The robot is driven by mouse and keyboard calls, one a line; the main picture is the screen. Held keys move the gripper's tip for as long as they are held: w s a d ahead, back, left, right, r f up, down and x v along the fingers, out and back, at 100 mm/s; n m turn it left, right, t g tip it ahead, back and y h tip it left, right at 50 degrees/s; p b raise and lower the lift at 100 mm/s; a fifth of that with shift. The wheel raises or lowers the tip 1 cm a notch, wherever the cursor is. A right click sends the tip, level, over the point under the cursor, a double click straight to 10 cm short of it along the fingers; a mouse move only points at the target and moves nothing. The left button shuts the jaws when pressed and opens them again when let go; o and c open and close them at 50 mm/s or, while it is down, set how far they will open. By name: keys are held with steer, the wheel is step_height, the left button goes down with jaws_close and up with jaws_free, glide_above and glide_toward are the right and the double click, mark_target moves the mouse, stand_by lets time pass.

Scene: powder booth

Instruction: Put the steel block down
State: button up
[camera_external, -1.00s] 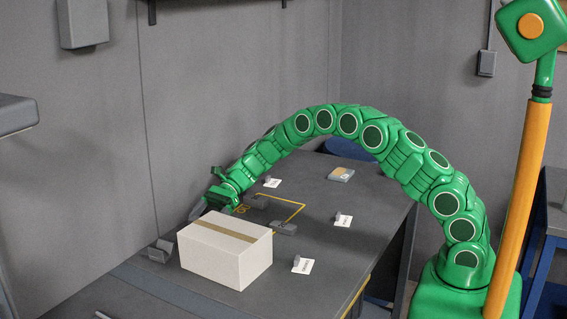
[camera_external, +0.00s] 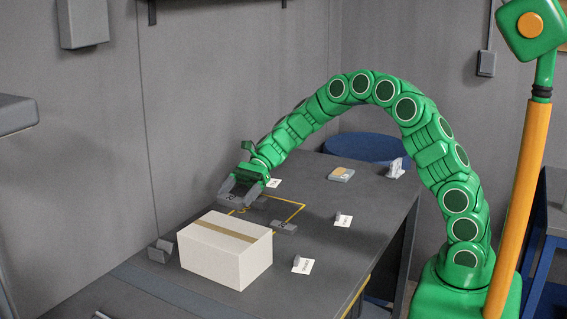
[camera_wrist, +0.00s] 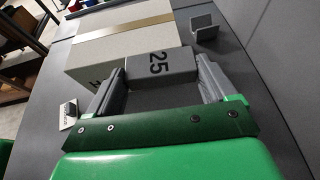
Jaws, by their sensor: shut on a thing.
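The steel block (camera_wrist: 162,62), a grey block marked 25, sits between the two fingers of my gripper (camera_wrist: 160,80) in the wrist view. The fingers are shut on its two sides. In the external view my gripper (camera_external: 243,192) is low over the table, behind the white box, at the left end of a yellow outline (camera_external: 303,207) painted on the table. The held block is hard to tell from the grey fingers there. I cannot tell whether its underside touches the table.
The white box with a tan stripe (camera_external: 226,252) stands in front of my gripper. A grey block (camera_external: 284,227) lies by the outline. A grey V-shaped holder (camera_external: 160,251) stands left of the box. White cards (camera_external: 303,265) with small grey pieces lie to the right. The back wall is close.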

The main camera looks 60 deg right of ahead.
steer(key=shift+s+d+r, duration=0.1)
steer(key=shift+s+r, duration=0.1)
steer(key=shift+s, duration=0.3)
steer(key=shift+s+d+r, duration=0.1)
steer(key=shift+s+r, duration=0.1)
steer(key=shift+s, duration=0.3)
steer(key=shift+s+d+r, duration=0.15)
steer(key=shift+s+r, duration=0.1)
steer(key=shift+s, duration=0.2)
steer(key=shift+s+d+r, duration=0.1)
steer(key=shift+s+r, duration=0.1)
steer(key=shift+s, duration=0.25)
steer(key=s+d+m+t+h, duration=0.1)
steer(key=s+d+m+t, duration=0.3)
steer(key=s+d, duration=1.85)
glide_above(313, 206)
steer(key=s, duration=0.1)
steer(key=shift+t, duration=0.3)
steer(key=f, duration=0.8)
steer(key=shift+s+a+f, duration=0.1)
steer(key=shift+a+f, duration=0.1)
steer(key=shift+a, duration=0.1)
steer(key=shift+w+d+f, duration=0.15)
steer(key=shift+w+f, duration=0.4)
steer(key=shift+f, duration=1.7)
steer(key=shift+f, duration=0.1)
